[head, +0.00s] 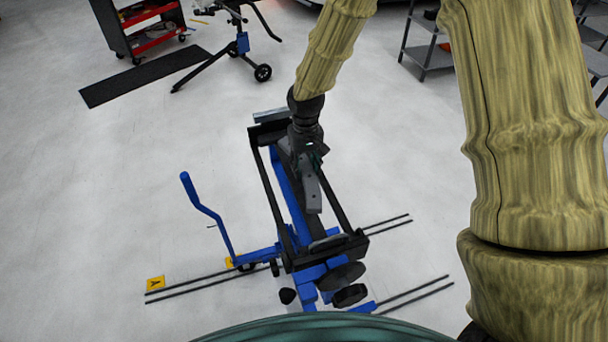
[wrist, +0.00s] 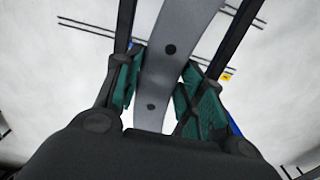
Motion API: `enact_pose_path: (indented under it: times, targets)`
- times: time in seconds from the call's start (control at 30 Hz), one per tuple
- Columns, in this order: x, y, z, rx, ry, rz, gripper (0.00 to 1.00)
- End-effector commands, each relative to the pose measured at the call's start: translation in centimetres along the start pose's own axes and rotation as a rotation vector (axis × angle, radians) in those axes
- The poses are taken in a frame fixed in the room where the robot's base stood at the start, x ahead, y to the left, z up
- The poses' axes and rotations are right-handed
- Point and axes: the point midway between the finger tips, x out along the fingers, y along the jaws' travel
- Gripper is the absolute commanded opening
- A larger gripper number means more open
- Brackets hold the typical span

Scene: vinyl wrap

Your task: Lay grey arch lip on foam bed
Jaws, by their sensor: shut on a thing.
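The grey arch lip (head: 312,192) is a grey strip held at the end of my arm above a blue-and-black stand. In the wrist view the lip (wrist: 172,50) runs between the teal finger pads, with two dark holes along it. My gripper (wrist: 155,92) is shut on it; in the head view the gripper (head: 309,153) is over the stand's upper half. The stand (head: 262,178) has a black open frame on a blue base. I cannot clearly tell a foam bed on it; the lip and arm hide part of its middle.
Grey pieces lie at the frame's far end (head: 270,116) and near end (head: 329,242). A blue crank handle (head: 207,208) sticks out left. Dark floor rails (head: 205,284) run beside the base. A red-and-black cart (head: 140,28), black mat (head: 143,76) and grey shelf (head: 428,55) stand farther off.

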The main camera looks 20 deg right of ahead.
Motion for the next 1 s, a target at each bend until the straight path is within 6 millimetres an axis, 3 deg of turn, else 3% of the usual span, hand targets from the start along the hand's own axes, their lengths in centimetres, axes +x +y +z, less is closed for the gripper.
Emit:
enact_pose_path:
  times: [0.17, 0.53, 1.0]
  targets:
    - [0.7, 0.0, -0.1, -0.001, 0.001, 0.000, 0.10]
    - [4.2, -0.1, 0.0, -0.001, 0.000, -0.001, 0.10]
    - [4.9, -0.1, 0.0, -0.001, 0.001, 0.000, 0.10]
